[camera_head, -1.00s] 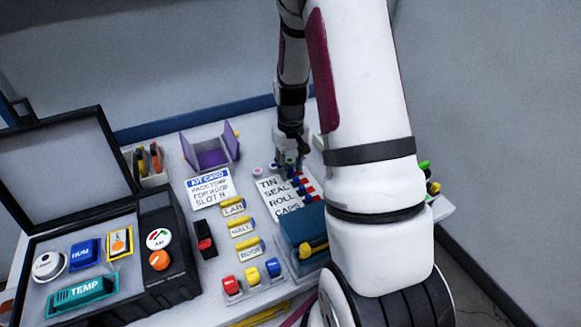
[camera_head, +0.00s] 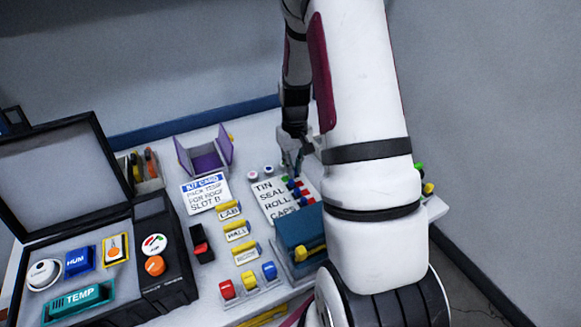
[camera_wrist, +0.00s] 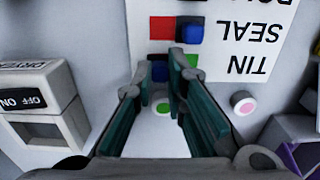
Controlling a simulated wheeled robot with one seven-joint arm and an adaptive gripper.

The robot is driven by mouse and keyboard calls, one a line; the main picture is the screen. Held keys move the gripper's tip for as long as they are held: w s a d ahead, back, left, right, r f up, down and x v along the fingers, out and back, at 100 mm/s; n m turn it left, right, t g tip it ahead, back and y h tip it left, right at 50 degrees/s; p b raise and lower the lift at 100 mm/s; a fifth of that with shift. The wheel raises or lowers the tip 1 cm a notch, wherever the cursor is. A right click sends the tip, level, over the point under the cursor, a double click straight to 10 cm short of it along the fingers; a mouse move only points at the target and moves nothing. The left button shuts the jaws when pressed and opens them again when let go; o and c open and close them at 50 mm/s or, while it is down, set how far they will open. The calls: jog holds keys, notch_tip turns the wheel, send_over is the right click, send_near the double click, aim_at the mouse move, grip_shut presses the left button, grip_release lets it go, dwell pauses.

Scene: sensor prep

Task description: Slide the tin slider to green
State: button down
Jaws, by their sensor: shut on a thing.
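The white card (camera_head: 270,203) with the rows TIN, SEAL, ROLL and CAPS lies under my gripper, and it shows upside down in the wrist view (camera_wrist: 217,62). My gripper (camera_wrist: 160,75) is at the TIN row, with its fingers on either side of the blue tin slider (camera_wrist: 159,71). It is shut on that slider. In the head view my gripper (camera_head: 293,165) partly hides the TIN row.
The SEAL row's blue slider (camera_wrist: 190,33) sits beside a red patch (camera_wrist: 162,27). A blue-green box (camera_head: 300,228) and a purple holder (camera_head: 207,160) stand near the card.

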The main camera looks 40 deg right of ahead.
jog(key=c, duration=1.6)
grip_release()
jog(key=shift+d, duration=0.3)
jog(key=shift+a+r, duration=0.1)
notch_tip(320, 180, up, 12)
